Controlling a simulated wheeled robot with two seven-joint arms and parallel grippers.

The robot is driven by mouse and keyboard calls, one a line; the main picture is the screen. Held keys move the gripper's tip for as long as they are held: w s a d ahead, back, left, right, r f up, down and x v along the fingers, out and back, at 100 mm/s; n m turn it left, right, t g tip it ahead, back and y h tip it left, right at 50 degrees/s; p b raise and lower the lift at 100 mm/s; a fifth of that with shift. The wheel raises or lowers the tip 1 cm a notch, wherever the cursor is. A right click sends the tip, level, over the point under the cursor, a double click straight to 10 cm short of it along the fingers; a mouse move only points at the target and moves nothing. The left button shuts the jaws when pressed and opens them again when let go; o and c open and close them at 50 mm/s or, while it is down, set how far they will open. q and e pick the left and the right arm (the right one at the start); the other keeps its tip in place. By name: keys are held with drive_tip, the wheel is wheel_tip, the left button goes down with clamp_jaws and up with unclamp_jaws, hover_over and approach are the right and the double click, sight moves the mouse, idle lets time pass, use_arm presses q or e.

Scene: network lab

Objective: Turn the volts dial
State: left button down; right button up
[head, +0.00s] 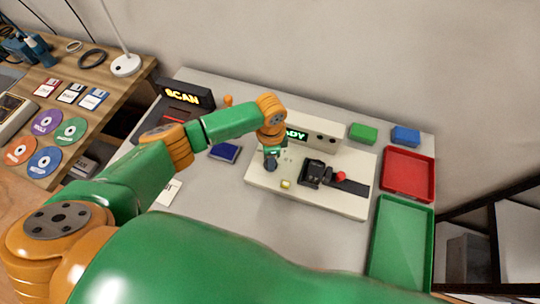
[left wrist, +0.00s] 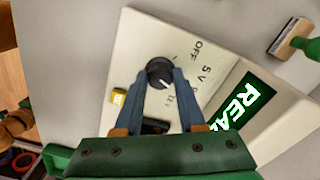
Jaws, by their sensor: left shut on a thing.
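The volts dial (left wrist: 159,72) is a round black knob on a cream panel, with OFF and 5 V printed beside it in the left wrist view. My left gripper (left wrist: 161,76) has its two fingers on either side of the dial and is shut on it. In the head view my left gripper (head: 270,160) reaches down onto the left part of the cream device (head: 330,203) and hides the dial. A green lit display (left wrist: 245,103) on the device reads partly READY. My right gripper is not in view.
A yellow button (left wrist: 118,96) sits close to the dial. A black fixture (head: 318,173) with a red knob (head: 340,176) stands on the device. Red (head: 409,174) and green (head: 402,243) trays lie to the right, and a SCAN box (head: 187,94) stands behind.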

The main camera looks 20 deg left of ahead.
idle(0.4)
use_arm(q)
drive_tip(key=c, duration=0.5)
unclamp_jaws()
drive_tip(key=shift+d, duration=0.1)
wheel_tip(320, 180, up, 7)
drive_tip(key=shift+r, duration=0.1)
